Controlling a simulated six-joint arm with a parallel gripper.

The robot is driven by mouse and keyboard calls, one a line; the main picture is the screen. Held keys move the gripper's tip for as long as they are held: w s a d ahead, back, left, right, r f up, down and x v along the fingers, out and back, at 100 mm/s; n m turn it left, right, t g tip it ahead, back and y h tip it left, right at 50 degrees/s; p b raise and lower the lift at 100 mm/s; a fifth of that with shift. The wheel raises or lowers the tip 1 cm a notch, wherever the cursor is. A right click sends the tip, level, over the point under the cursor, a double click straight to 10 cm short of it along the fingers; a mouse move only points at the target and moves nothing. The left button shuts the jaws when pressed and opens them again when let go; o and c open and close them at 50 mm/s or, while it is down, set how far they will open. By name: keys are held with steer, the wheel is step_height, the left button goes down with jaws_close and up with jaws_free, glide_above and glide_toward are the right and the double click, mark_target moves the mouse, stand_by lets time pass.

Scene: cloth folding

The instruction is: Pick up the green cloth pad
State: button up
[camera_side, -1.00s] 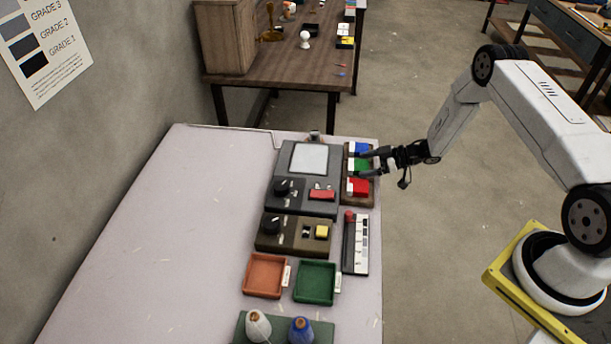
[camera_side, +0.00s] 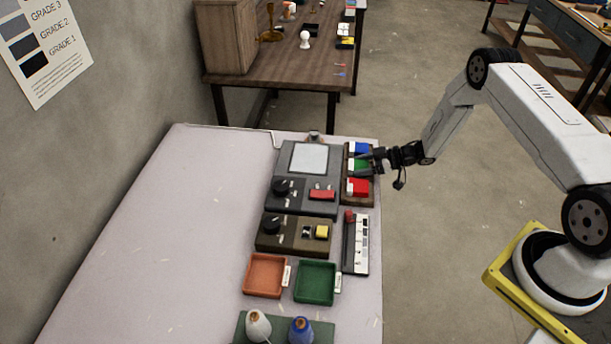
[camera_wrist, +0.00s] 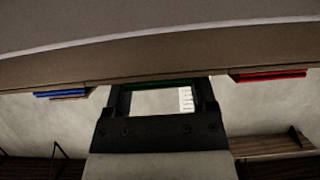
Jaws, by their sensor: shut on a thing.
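The green cloth pad (camera_side: 359,164) is in the middle of a brown holder (camera_side: 347,196) at the right edge of the table, between a blue pad (camera_side: 361,148) and a red pad (camera_side: 359,186). My gripper (camera_side: 369,162) reaches in from the right and is shut on the green pad. The fingers hide part of it. In the wrist view a thin green strip (camera_wrist: 164,82) shows between the fingertips, with the blue pad (camera_wrist: 62,94) to the left and the red pad (camera_wrist: 270,76) to the right.
A grey device (camera_side: 308,180) with a light panel stands left of the holder. A brown box with knobs (camera_side: 283,246), an orange tray (camera_side: 265,275) and a green tray (camera_side: 316,282) sit nearer. The left of the table (camera_side: 180,240) is clear.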

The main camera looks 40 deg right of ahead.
steer(key=shift+r, duration=0.15)
steer(key=shift+r, duration=1.05)
steer(key=s+a+r, duration=0.2)
steer(key=s+r, duration=0.8)
steer(key=s, duration=0.3)
steer(key=shift+s+a+r, duration=0.2)
steer(key=shift+s+r, duration=0.15)
steer(key=shift+s, duration=0.05)
